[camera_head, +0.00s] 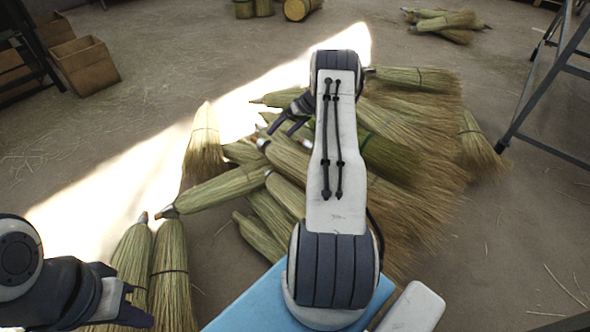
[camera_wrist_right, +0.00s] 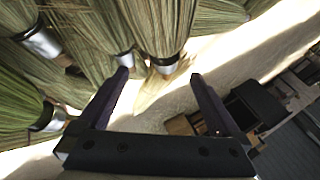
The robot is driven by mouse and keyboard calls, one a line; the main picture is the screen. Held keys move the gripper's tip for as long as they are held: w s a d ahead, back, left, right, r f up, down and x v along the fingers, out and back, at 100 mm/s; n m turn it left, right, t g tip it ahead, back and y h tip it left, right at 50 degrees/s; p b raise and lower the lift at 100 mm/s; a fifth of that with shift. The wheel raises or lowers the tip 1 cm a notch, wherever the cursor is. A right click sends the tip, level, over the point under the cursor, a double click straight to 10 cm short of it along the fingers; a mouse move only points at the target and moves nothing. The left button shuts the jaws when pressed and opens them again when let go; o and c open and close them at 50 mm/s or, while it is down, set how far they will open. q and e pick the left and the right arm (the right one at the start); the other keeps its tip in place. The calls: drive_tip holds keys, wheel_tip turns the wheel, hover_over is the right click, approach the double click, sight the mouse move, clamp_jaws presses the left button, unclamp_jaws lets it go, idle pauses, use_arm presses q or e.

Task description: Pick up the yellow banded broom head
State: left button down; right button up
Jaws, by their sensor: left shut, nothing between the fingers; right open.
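Several straw broom heads (camera_head: 410,130) lie in a pile on the floor in the head view. I cannot make out a clearly yellow band on any of them; the bands I see look dark. A paler broom head (camera_head: 203,150) stands out at the pile's left edge. My right gripper (camera_head: 282,128) is open over the pile's left part, its arm hiding the pile's middle. In the right wrist view my right gripper (camera_wrist_right: 159,76) is open, with a pale straw tuft (camera_wrist_right: 153,92) beyond and between its fingertips. My left gripper (camera_head: 130,302) is shut and empty at the lower left.
Two broom heads (camera_head: 170,268) lie beside my left gripper. Boxes (camera_head: 85,65) stand at the upper left. A metal stand (camera_head: 540,90) is on the right. More broom heads (camera_head: 445,22) lie at the back. The floor (camera_head: 520,240) at the right is mostly clear.

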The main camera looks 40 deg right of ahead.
sight(270, 142)
drive_tip(key=b+x, duration=0.1)
drive_tip(key=x, duration=0.2)
drive_tip(key=b+x, duration=0.1)
drive_tip(key=x, duration=0.1)
drive_tip(key=b+x, duration=0.2)
drive_tip(key=x, duration=0.1)
drive_tip(key=shift+a+f, duration=0.1)
drive_tip(key=shift+a, duration=0.4)
clamp_jaws()
